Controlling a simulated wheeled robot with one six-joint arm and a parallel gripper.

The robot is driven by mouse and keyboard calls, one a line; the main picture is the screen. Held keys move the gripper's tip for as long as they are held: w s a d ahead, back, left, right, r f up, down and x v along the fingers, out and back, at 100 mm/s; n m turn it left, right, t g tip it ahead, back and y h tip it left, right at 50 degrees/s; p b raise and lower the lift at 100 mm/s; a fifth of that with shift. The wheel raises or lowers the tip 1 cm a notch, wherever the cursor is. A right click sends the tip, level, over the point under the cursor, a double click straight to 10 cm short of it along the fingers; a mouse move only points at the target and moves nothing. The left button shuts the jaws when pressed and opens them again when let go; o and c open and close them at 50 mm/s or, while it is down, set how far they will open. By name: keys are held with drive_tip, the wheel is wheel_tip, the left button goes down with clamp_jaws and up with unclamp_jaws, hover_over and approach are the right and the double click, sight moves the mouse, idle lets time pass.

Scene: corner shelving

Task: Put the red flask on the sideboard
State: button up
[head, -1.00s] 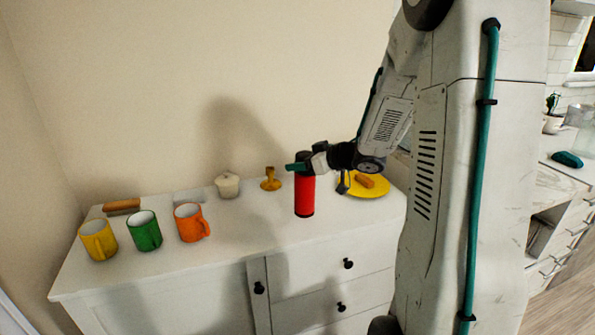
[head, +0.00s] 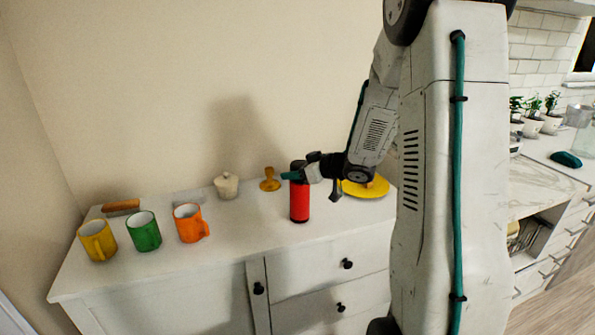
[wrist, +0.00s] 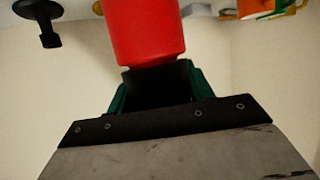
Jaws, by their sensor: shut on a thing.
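The red flask (head: 299,203) has a black top and stands upright in the head view, over the right part of the white sideboard (head: 235,236). My gripper (head: 296,175) is shut on the flask near its black top. In the wrist view the flask (wrist: 145,30) rises from between the fingers of my gripper (wrist: 157,85), and its far end is cut off by the frame. Whether its base touches the sideboard top I cannot tell.
On the sideboard stand a yellow mug (head: 97,241), a green mug (head: 144,232), an orange mug (head: 189,224), a white lidded pot (head: 227,186) and a gold stand (head: 270,180). A yellow plate (head: 372,190) lies behind my arm. The front strip between orange mug and flask is clear.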

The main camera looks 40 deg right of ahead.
drive_tip(key=shift+f, duration=0.15)
drive_tip(key=o, duration=1.6)
